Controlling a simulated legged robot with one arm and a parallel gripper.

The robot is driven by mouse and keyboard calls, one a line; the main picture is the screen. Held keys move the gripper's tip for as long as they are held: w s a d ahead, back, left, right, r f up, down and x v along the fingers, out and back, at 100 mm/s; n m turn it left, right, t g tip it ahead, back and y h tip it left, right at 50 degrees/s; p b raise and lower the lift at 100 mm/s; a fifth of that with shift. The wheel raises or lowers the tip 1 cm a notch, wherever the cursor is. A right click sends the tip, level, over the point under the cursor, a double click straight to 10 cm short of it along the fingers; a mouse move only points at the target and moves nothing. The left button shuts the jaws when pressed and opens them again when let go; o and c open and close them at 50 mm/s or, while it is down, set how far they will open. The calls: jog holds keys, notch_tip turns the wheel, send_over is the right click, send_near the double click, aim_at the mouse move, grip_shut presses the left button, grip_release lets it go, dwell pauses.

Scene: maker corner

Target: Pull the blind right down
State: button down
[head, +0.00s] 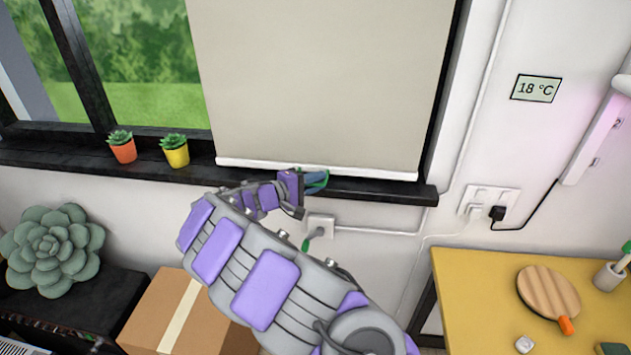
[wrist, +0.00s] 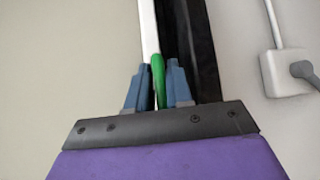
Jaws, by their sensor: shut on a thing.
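The beige blind (head: 320,80) hangs over the right part of the window. Its white bottom bar (head: 245,164) is level with the dark sill, with black sill showing below it. My gripper (head: 318,180) is at the middle of the bar, its blue fingers partly hidden by its own body. In the wrist view my gripper (wrist: 157,88) is shut on a green pull (wrist: 157,70), which stands next to the white bar (wrist: 148,30). How the pull joins the bar is not clear.
An orange pot (head: 123,151) and a yellow pot (head: 176,153) with plants stand on the sill (head: 60,155) to the left. A cardboard box (head: 160,305) and a large succulent (head: 52,250) are below. A yellow table (head: 470,290) is at right. A socket (head: 322,228) is under the sill.

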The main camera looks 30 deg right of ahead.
jog(key=shift+s+f, duration=0.15)
jog(key=shift+f, duration=0.4)
jog(key=c, duration=1.2)
grip_release()
jog(key=shift+r, duration=0.15)
jog(key=p+v, duration=0.1)
jog(key=v, duration=0.4)
jog(key=p+v, duration=0.1)
jog(key=v, duration=0.5)
jog(key=p+v, duration=0.1)
jog(key=v, duration=0.5)
jog(key=shift+w+a, duration=0.3)
jog(key=shift+d+r, duration=0.1)
